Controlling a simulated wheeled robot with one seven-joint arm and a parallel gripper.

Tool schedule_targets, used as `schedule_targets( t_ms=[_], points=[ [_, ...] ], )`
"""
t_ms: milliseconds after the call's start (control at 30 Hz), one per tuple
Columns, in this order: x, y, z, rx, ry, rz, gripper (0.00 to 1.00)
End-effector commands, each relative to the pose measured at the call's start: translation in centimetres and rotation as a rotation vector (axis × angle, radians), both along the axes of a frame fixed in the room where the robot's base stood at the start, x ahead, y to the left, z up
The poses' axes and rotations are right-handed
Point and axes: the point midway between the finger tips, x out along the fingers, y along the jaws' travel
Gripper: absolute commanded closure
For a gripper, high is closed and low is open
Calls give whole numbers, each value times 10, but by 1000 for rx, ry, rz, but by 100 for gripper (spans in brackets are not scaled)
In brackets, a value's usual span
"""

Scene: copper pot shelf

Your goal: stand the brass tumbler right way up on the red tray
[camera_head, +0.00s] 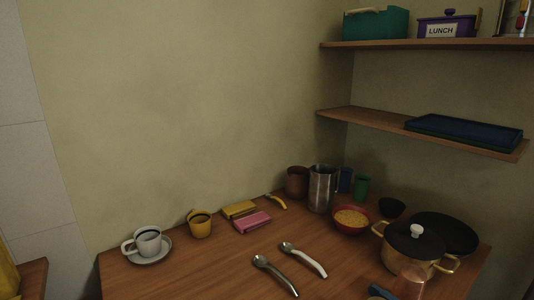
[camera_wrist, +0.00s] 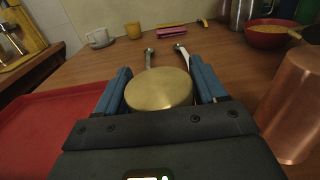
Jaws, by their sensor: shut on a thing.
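The brass tumbler (camera_wrist: 160,90) is between the blue fingers of my gripper (camera_wrist: 163,88) in the wrist view. My gripper is shut on it. A flat, round, closed brass end faces the wrist camera and looks turned upward; the far end is hidden. The red tray (camera_wrist: 45,125) lies to the left of my gripper in the wrist view, and its visible part is bare. The tray and the brass tumbler do not show in the head view.
A copper vessel (camera_wrist: 298,100) stands close to the right of my gripper. Two spoon-like utensils (camera_head: 303,258) lie ahead on the wooden table. A white cup (camera_head: 148,241), yellow cup (camera_head: 200,225), red bowl (camera_head: 350,219) and lidded pot (camera_head: 412,245) stand farther back.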

Motion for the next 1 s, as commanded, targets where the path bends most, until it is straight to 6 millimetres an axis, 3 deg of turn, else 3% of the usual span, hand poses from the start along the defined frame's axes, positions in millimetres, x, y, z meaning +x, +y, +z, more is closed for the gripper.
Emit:
schedule_targets(
  t_ms=[300, 1000],
  points=[
    [0, 0, 0, 0, 0, 0, 63],
    [0, 0, 42, 0, 0, 0, 63]
  ],
)
